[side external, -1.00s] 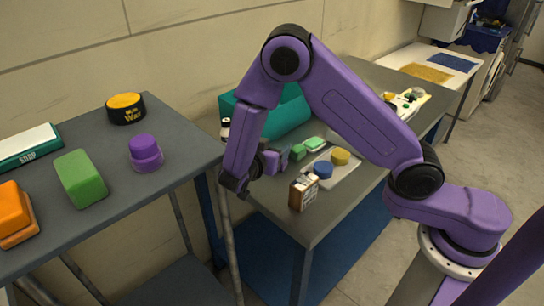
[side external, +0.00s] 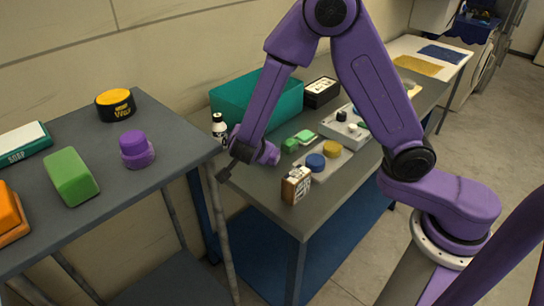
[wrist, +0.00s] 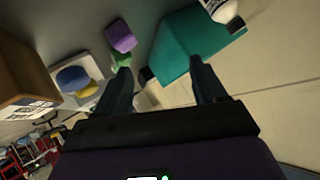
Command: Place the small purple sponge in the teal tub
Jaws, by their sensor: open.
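The small purple sponge (wrist: 121,36) lies on the grey bench in the wrist view, near the top and left of centre, beside a green block (wrist: 121,60). My gripper (side external: 226,173) is over the bench's near left end. In the wrist view, its two fingers (wrist: 160,72) are apart with nothing between them.
A black-and-white bottle (side external: 219,127) stands beside the tub. A brown box (side external: 296,184) stands at the bench's front edge, near a board with blue and yellow discs (side external: 316,162). The left table holds a purple round item (side external: 136,149), a green block and a yellow-topped tin.

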